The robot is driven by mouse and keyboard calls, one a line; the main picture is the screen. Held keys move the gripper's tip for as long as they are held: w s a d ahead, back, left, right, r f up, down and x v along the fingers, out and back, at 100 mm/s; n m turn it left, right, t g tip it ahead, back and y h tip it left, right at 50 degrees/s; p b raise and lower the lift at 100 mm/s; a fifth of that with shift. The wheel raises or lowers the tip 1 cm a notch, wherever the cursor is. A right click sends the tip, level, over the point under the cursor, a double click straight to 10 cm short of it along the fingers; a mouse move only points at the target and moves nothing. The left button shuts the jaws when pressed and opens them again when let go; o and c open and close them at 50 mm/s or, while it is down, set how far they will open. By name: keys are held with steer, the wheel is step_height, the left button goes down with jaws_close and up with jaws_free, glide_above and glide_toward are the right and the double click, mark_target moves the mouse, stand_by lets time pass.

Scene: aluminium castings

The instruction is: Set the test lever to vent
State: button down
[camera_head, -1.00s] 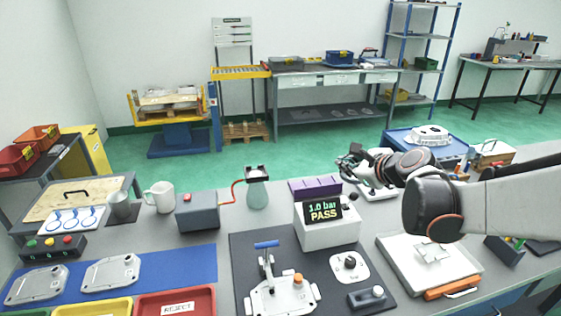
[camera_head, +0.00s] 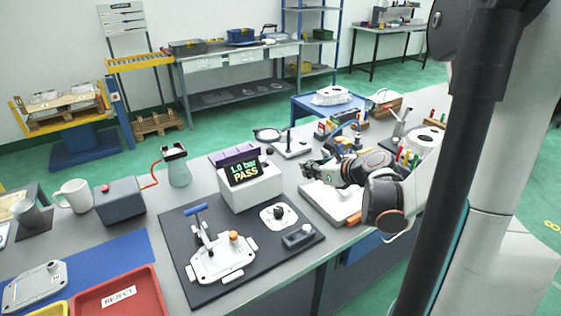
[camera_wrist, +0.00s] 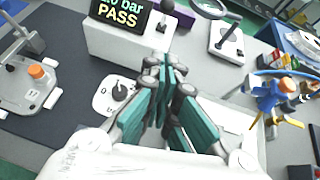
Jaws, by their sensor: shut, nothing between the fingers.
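The test unit (camera_head: 262,190) is a white box on the bench, with a display (camera_head: 244,170) reading 1.0 bar PASS. A dark ball-topped lever (camera_wrist: 167,8) stands beside the display in the wrist view; I cannot tell its setting. I cannot tell which of these is the test lever. My gripper (camera_head: 308,170) is shut and empty, right of the test unit and apart from it. Its fingers (camera_wrist: 165,85) fill the middle of the wrist view.
A clamp fixture with a casting (camera_head: 222,258) and a small grey box (camera_head: 299,237) stand on the dark mat (camera_head: 200,295). A white tray (camera_head: 325,203) lies below my arm. A red reject tray (camera_head: 120,295) and grey pump box (camera_head: 120,203) are left.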

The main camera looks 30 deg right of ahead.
steer(key=shift+w, duration=0.1)
steer(key=b, duration=0.4)
glide_toward(268, 157)
steer(key=shift+w+f, duration=1.2)
steer(key=shift+w, duration=0.05)
steer(key=shift+d+r, duration=0.1)
steer(key=shift+r, duration=0.05)
